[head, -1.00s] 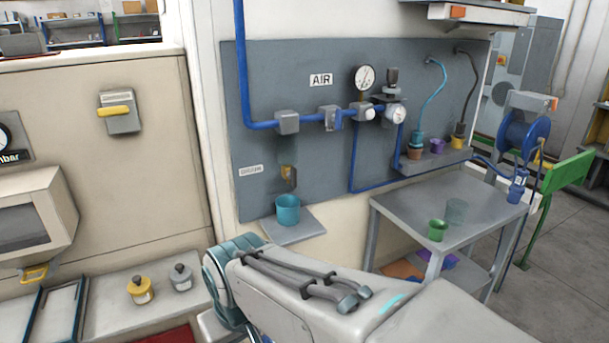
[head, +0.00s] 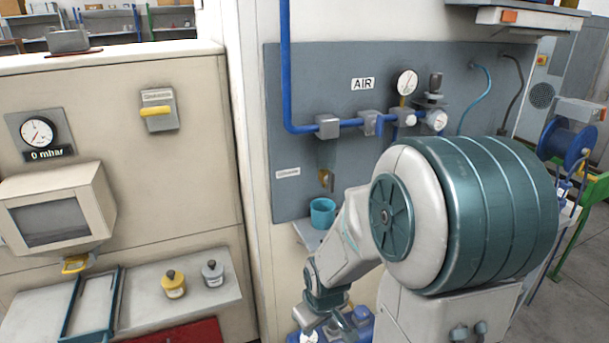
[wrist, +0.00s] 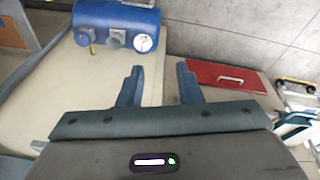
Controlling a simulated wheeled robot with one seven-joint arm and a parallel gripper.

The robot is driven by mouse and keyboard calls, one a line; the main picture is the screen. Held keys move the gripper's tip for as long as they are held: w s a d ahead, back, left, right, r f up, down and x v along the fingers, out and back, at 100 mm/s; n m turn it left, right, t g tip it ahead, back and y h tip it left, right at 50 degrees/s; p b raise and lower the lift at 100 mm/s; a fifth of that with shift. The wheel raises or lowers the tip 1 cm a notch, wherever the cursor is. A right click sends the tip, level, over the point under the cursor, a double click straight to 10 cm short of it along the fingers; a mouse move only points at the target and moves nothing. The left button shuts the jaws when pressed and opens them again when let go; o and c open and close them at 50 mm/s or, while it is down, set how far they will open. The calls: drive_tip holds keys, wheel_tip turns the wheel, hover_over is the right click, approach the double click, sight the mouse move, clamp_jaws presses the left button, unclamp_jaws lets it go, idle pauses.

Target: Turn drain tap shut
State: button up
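A small brass tap (head: 326,180) is on the grey wall panel, beside a small label too blurred to read. A teal cup (head: 322,212) stands below it on a small shelf. I cannot tell the tap's handle position. My gripper (wrist: 158,72) is open and empty in the wrist view, its two blue-grey fingers apart. In the head view my arm reaches down in front of the panel. The gripper is low at the bottom edge, below and apart from the tap and cup.
A blue unit (wrist: 118,24) with knobs and a dial lies ahead of my fingers in the wrist view. A red panel (wrist: 228,77) with a handle is to the right. Yellow (head: 173,284) and grey (head: 212,273) capped pots stand on the left bench.

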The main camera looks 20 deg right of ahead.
wheel_tip(320, 180, down, 2)
drive_tip(key=w+y, duration=0.2)
drive_tip(key=m+t+h+p, duration=0.1)
drive_tip(key=m+t+p, duration=0.25)
drive_tip(key=t, duration=1.15)
approach(333, 182)
drive_tip(key=shift+n, duration=0.35)
drive_tip(key=w+p, duration=0.1)
drive_tip(key=w, duration=0.3)
drive_tip(key=w+p, duration=0.2)
drive_tip(key=w, duration=0.3)
drive_tip(key=shift+w+a+f, duration=0.2)
drive_tip(key=shift+w, duration=0.1)
clamp_jaws()
